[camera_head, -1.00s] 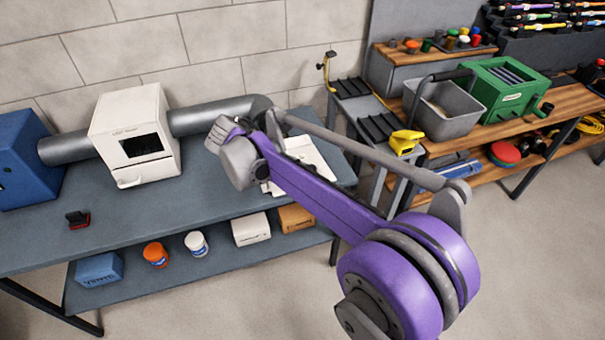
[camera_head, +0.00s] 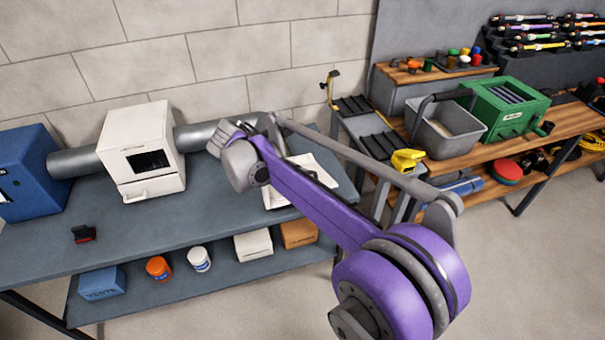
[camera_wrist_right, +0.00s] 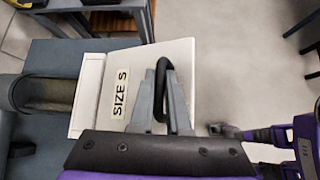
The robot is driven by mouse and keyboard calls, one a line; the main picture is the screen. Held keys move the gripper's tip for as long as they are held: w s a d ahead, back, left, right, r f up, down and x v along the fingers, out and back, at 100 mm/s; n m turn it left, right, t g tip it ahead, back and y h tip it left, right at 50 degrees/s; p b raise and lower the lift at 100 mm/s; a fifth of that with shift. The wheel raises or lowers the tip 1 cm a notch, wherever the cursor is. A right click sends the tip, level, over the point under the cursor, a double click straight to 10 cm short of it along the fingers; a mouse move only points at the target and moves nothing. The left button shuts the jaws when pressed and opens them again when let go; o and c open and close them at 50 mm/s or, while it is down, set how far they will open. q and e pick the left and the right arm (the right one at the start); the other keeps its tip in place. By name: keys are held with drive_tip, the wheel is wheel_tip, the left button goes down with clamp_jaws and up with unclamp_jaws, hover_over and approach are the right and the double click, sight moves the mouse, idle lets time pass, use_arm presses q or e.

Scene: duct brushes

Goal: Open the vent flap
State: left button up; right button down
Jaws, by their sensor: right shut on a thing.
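In the right wrist view a white panel (camera_wrist_right: 185,62) labelled "SIZE S" extends from a white frame (camera_wrist_right: 88,92) at the end of a grey duct. A black loop handle (camera_wrist_right: 161,66) stands at the panel. My right gripper (camera_wrist_right: 162,88) is shut on this handle. In the head view the white panel (camera_head: 318,172) shows only partly behind my purple right arm, which hides the gripper and handle. The panel's exact angle to the frame is hard to tell. My left gripper is not seen.
A white box (camera_head: 155,182) with a dark window and a blue box (camera_head: 30,180) stand along the duct (camera_head: 200,135) on the grey bench (camera_head: 190,225). A small black-and-red item (camera_head: 83,234) lies on the bench. A grey bin (camera_head: 448,135) and green box (camera_head: 505,110) stand at right.

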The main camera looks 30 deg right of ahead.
drive_tip(key=c, duration=1.2)
unclamp_jaws()
drive_tip(key=shift+w+f, duration=0.1)
drive_tip(key=shift+o, duration=0.2)
drive_tip(key=v, duration=1.1)
drive_tip(key=shift+d, duration=0.1)
drive_tip(key=s+a+f+m+t+y, duration=0.2)
drive_tip(key=s+f+m+t+y, duration=0.1)
drive_tip(key=s+f+m, duration=0.4)
drive_tip(key=s+a+f+m+t+y+p, duration=0.1)
drive_tip(key=s+a+f+m+t+y, duration=0.2)
drive_tip(key=s+f+m+y, duration=0.3)
drive_tip(key=s+f+m, duration=0.1)
drive_tip(key=s+f, duration=0.4)
drive_tip(key=s, duration=0.4)
drive_tip(key=shift+s+a+m, duration=0.2)
drive_tip(key=shift+a+m, duration=0.1)
drive_tip(key=shift+m, duration=0.1)
